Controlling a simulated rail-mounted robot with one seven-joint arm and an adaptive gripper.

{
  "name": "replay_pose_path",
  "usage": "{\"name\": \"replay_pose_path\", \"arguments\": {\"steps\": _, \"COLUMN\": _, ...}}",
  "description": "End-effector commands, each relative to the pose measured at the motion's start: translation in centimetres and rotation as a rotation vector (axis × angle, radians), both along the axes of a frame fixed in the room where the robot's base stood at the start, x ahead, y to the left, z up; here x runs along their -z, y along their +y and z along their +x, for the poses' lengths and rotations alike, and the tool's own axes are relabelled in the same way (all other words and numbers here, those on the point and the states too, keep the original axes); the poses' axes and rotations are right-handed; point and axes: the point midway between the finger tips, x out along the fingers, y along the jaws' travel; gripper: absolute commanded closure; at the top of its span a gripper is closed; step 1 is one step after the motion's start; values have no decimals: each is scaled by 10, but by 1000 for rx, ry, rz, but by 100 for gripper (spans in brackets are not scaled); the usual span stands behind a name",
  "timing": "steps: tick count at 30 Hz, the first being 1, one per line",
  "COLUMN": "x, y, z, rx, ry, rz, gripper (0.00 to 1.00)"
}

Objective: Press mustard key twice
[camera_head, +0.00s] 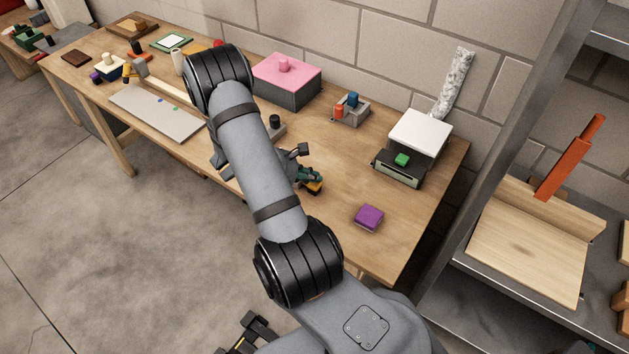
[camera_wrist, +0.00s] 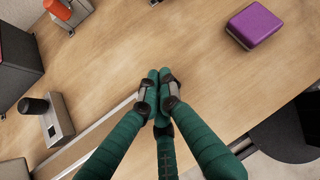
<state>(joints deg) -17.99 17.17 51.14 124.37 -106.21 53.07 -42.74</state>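A small mustard-coloured piece (camera_head: 314,188) shows right at my gripper (camera_head: 309,176) in the head view. I cannot tell if it is the mustard key or part of something else. In the wrist view no mustard key is visible, and the green fingers hide part of the table. My gripper (camera_wrist: 159,88) has its green fingertips drawn together over the wooden table, with nothing seen between them. I cannot tell whether the fingertips touch anything below.
A purple block (camera_head: 368,217) lies to the right on the table (camera_head: 345,160). A pink-topped box (camera_head: 287,78), a fixture with red and blue parts (camera_head: 350,108) and a white-topped device (camera_head: 420,132) stand behind. A black knob (camera_wrist: 33,106) is left of my fingers.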

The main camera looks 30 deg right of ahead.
Motion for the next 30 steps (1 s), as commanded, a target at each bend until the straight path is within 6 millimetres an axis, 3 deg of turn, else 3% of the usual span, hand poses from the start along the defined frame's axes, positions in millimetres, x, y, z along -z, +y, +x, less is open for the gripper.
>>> {"name": "replay_pose_path", "arguments": {"steps": 10, "x": 0, "y": 0, "z": 0, "rx": 0, "ry": 2, "rz": 0, "gripper": 100}}
{"name": "replay_pose_path", "arguments": {"steps": 21, "x": -18, "y": 0, "z": -1, "rx": 0, "ry": 2, "rz": 0, "gripper": 100}}
{"name": "replay_pose_path", "arguments": {"steps": 30, "x": -19, "y": 0, "z": -1, "rx": 0, "ry": 2, "rz": 0, "gripper": 100}}
